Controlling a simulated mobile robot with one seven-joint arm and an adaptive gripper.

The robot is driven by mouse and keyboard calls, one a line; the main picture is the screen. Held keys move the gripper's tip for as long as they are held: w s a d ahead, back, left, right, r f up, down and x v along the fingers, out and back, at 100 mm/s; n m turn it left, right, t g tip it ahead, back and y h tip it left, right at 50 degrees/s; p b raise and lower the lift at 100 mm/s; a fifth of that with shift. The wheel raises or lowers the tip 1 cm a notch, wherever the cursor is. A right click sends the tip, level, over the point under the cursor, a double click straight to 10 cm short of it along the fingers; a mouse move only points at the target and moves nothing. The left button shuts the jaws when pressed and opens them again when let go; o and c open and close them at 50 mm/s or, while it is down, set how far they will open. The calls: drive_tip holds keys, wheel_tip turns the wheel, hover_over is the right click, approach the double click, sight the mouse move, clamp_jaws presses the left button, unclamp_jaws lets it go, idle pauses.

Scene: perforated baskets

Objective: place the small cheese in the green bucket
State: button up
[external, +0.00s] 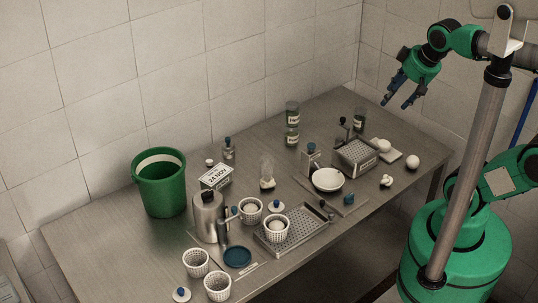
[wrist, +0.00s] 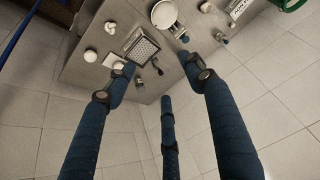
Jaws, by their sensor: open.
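The green bucket (external: 160,195) stands upright at the left back of the metal table; its edge also shows at the top right of the wrist view (wrist: 291,5). Several pale cheese-like pieces are at the table's right end: a rounded one (external: 382,145) on a white board, a ball (external: 413,162), and a smaller lump (external: 386,180). I cannot tell for sure which is the small cheese. In the wrist view, the ball (wrist: 90,55) and the small lump (wrist: 110,27) show at upper left. My gripper (external: 397,102) is open and empty, in the air above the table's right end.
A perforated metal box (external: 355,160) and a white bowl (external: 328,180) stand near the pale pieces. White perforated baskets (external: 217,286), a metal bottle (external: 207,216), a perforated tray (external: 290,230) and jars (external: 292,125) crowd the middle. The tiled wall closes the back.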

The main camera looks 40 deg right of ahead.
drive_tip(key=shift+s+d+f+n, duration=0.15)
drive_tip(key=shift+s+f, duration=0.25)
drive_tip(key=shift+s, duration=0.1)
drive_tip(key=shift+s+d+f+n, duration=0.15)
drive_tip(key=shift+s+f, duration=0.25)
drive_tip(key=shift+s, duration=0.1)
idle(0.8)
